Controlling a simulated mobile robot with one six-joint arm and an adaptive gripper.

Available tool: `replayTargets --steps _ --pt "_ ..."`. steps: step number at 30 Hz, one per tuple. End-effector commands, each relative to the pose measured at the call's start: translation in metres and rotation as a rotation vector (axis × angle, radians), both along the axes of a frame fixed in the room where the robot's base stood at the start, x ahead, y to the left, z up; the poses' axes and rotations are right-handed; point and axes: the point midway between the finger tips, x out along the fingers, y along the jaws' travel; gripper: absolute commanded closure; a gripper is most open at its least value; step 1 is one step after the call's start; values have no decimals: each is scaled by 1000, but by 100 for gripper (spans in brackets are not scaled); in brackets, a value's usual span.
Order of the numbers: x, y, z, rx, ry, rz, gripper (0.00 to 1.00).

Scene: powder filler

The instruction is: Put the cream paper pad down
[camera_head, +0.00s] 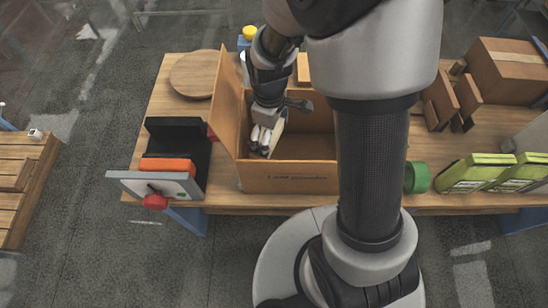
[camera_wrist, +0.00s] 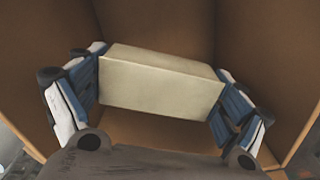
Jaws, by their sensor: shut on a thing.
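The cream paper pad (camera_wrist: 160,80) is a pale block held between the two fingers of my gripper (camera_wrist: 160,88) in the wrist view. Brown cardboard walls surround it there. In the head view my gripper (camera_head: 264,138) reaches down into an open cardboard box (camera_head: 292,177) on the table, with its fingers below the rim. A small pale part of the pad (camera_head: 279,126) shows beside the fingers. I cannot tell whether the pad touches the box floor.
The wooden table (camera_head: 170,106) carries a round wooden board (camera_head: 195,73), a black and orange device (camera_head: 170,160) left of the box, and a green roll (camera_head: 418,177) to the right. Green packs (camera_head: 475,172) and another carton (camera_head: 508,70) stand farther right. The box's raised left flap (camera_head: 228,105) is close to my gripper.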

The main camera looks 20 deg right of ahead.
Motion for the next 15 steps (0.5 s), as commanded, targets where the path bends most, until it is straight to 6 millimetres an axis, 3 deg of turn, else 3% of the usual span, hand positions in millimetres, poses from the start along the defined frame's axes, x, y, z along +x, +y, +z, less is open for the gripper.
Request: replayTargets --steps 1,6,15 --pt "-2 0 -20 0 6 0 25" --pt "-1 0 -60 0 3 -1 25" --pt "0 0 -86 0 0 -2 25"
